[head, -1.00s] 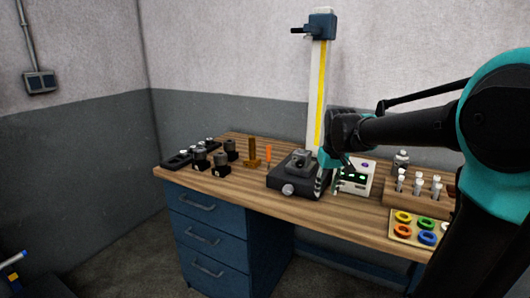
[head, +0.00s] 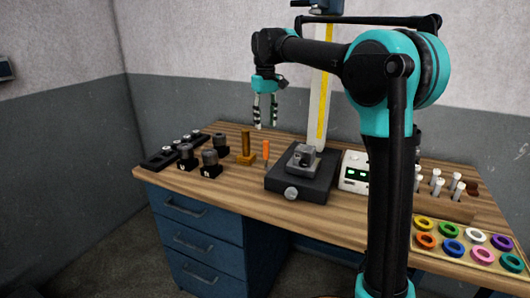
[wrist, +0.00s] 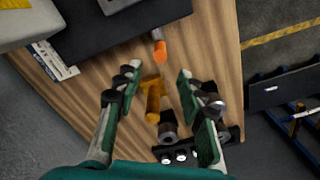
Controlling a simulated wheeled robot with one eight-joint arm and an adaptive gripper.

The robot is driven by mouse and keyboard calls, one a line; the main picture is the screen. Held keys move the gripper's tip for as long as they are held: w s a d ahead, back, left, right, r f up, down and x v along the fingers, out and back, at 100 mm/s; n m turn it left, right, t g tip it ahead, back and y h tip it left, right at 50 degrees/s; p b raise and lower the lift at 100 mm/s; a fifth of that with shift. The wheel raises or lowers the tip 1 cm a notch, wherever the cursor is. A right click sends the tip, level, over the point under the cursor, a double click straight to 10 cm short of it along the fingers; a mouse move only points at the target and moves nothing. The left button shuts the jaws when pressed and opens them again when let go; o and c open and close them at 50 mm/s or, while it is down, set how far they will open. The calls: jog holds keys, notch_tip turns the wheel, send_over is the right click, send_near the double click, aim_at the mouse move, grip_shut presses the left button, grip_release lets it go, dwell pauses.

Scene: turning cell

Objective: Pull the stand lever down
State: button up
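The stand has a pale column with a yellow strip (head: 323,90) rising behind a dark base (head: 300,187) at the back of the bench. A short dark lever (head: 301,3) sticks out left from the head and is only partly in frame. My gripper (head: 265,112) is open and empty, fingers pointing down, left of the column and well below the lever. In the wrist view my gripper (wrist: 160,82) is spread above a brass bracket (wrist: 153,98), apart from it.
An orange-handled tool (head: 266,148) stands beside the brass bracket. Dark cylindrical parts (head: 210,160) sit at left. A white display box (head: 355,172), a rack of vials (head: 440,190) and a board of coloured rings (head: 470,243) are at right.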

aim_at(266, 156)
notch_tip(266, 156, down, 13)
jog(key=shift+r, duration=0.15)
dwell(0.4)
grip_shut()
